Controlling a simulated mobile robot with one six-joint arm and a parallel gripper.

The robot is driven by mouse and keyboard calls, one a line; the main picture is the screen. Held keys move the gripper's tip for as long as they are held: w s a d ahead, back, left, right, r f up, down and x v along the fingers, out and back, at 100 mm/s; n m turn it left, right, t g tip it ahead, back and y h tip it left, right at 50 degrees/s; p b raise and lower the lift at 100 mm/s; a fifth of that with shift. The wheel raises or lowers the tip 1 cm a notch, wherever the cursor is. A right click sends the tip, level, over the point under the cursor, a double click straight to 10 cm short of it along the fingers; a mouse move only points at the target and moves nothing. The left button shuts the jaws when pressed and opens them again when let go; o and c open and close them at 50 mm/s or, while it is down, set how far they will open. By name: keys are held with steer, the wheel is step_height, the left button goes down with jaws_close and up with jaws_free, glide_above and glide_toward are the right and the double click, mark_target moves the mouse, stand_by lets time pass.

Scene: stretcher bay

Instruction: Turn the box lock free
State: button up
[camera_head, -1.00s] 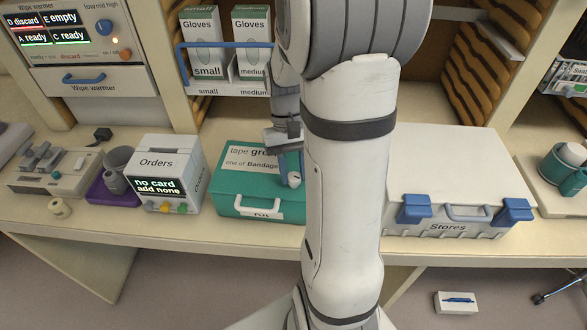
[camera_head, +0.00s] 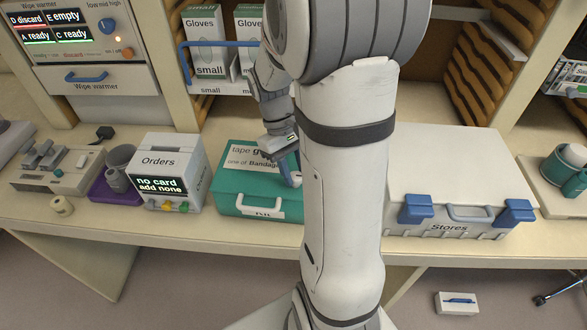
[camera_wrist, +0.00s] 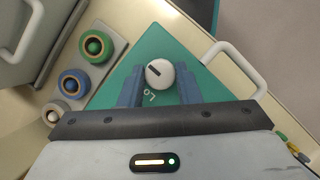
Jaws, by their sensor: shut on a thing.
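The green box (camera_head: 232,188) with a white front handle stands on the counter, partly hidden by my arm. Its lock is a round white knob (camera_wrist: 160,73) with a dark mark, on the green lid in the wrist view. Part of a label, "LO", shows beside it. My gripper (camera_wrist: 160,82) has its two blue fingers on either side of the knob, shut on it. In the head view, my gripper (camera_head: 286,166) comes down to the lid's right part, with the white knob (camera_head: 295,179) at its tip.
The Orders box (camera_head: 170,165) stands close on the left of the green box. The Stores case (camera_head: 450,180) is on the right, past my arm. Glove boxes (camera_head: 205,45) stand in a rack behind. In the wrist view, a grey panel (camera_wrist: 88,68) carries several round coloured pieces.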

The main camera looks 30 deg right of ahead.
steer(key=o, duration=1)
steer(key=b+v, duration=0.1)
steer(key=v, duration=0.7)
steer(key=shift+f, duration=0.1)
steer(key=s+a+t, duration=0.2)
steer(key=s+a, duration=0.1)
steer(key=s+a+r+m+t, duration=0.1)
steer(key=s+a+t, duration=0.2)
steer(key=s+a+r+t, duration=0.1)
steer(key=s+a+t, duration=0.1)
steer(key=s+a, duration=0.1)
steer(key=shift+s+a+m+t+y, duration=0.2)
steer(key=shift+a+m+t+y, duration=0.1)
steer(key=shift+a+m+t, duration=0.15)
